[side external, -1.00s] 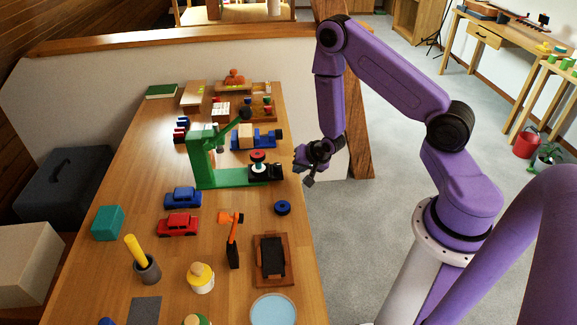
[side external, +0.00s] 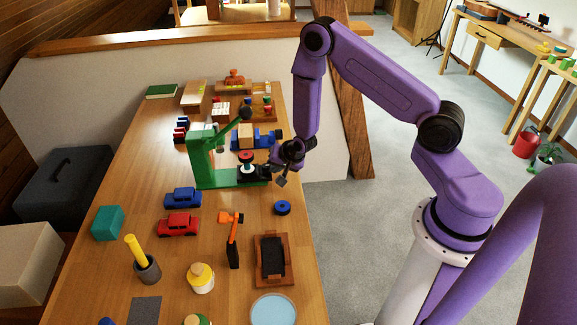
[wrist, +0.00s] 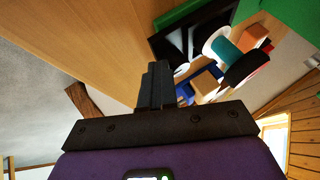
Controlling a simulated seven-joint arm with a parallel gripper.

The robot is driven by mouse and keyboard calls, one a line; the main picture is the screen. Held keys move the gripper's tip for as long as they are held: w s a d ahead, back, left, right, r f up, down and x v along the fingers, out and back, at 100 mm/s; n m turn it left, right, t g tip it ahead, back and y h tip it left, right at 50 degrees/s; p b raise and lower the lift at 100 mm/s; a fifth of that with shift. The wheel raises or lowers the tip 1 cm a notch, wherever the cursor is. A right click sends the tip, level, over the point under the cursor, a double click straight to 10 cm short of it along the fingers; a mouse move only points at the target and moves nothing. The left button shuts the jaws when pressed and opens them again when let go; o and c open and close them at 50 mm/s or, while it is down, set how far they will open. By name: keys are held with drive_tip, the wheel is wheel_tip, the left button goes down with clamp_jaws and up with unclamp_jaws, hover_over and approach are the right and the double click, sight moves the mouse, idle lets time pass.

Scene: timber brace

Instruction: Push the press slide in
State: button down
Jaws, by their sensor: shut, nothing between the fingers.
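The green press (side external: 203,170) stands on the table, its lever angled up to the right. Its black slide (side external: 262,175) sticks out of the right end of the green base. A stack with a red top (side external: 246,156) and a white part sits on the slide, right of the press column. My gripper (side external: 276,167) is shut and empty at the slide's outer end. In the wrist view, the shut fingers (wrist: 154,86) lie close to the edge of the black slide (wrist: 174,42); I cannot tell if they touch it.
A blue wooden vehicle (side external: 266,139) stands just behind the slide. Blue (side external: 183,197) and red (side external: 178,224) toy cars are front left. Free air lies right of the table.

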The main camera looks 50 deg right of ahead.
sight(247, 171)
drive_tip(key=w+a, duration=0.5)
drive_tip(key=shift+w+a+r, duration=0.1)
drive_tip(key=shift+w+a, duration=0.25)
drive_tip(key=shift+a, duration=0.05)
drive_tip(key=s, duration=0.1)
drive_tip(key=s+d, duration=0.2)
drive_tip(key=s, duration=0.1)
drive_tip(key=shift+d, duration=0.25)
drive_tip(key=v, duration=0.9)
drive_tip(key=shift+s+r, duration=0.2)
drive_tip(key=shift+r, duration=0.15)
drive_tip(key=shift+a, duration=0.1)
